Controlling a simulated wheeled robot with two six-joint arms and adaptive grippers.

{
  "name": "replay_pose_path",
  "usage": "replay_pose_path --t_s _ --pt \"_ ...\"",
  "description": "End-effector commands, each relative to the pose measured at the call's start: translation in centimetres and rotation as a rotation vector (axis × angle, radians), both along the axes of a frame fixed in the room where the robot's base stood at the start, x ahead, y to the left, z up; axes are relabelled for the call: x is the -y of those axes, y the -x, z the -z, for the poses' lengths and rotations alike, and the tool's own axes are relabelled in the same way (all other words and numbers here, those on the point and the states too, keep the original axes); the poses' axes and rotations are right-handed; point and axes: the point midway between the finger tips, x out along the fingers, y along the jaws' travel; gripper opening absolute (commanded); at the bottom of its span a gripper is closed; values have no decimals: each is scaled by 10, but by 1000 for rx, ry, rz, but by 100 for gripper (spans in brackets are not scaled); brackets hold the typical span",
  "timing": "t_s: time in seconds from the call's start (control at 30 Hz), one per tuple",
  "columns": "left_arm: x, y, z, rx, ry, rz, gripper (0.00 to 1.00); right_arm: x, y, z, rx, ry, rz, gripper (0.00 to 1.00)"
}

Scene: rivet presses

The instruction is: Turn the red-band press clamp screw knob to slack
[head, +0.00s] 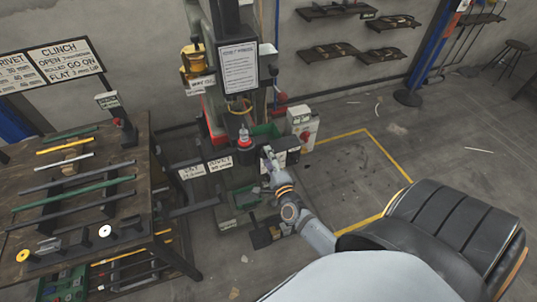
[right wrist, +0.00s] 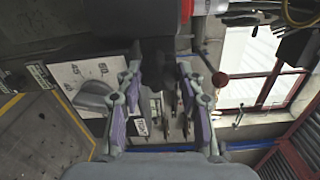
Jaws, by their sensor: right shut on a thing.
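The press (head: 230,60) stands in the middle of the head view, with a red band (head: 245,143) around its lower tool. My right gripper (head: 267,152) reaches to the press front, just right of the band. In the right wrist view its two padded fingers (right wrist: 155,108) are closed in on a dark part, which I take for the clamp screw knob (right wrist: 156,75). The fingers and the dim light hide much of it. A small plate reading "TIGHT" (right wrist: 142,127) shows between the fingers. How far the knob is turned cannot be told. My left gripper is out of view.
A numbered dial with a grey pointer knob (right wrist: 93,95) is close beside the left finger. A grey box with a red button (head: 306,138) is right of the press. A bench (head: 140,185) with rods stands left. Floor inside the yellow line (head: 340,165) is mostly clear.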

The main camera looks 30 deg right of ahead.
Motion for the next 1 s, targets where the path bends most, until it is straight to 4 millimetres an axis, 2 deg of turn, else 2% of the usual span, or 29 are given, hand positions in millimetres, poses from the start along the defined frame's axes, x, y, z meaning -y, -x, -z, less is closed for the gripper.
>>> replay_pose_path --t_s 0.03,1.0 --pt "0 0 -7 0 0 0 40 0 0 -2 -13 42 1 6" --pt "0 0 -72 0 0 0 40 0 0 -3 -229 936 -2 6"
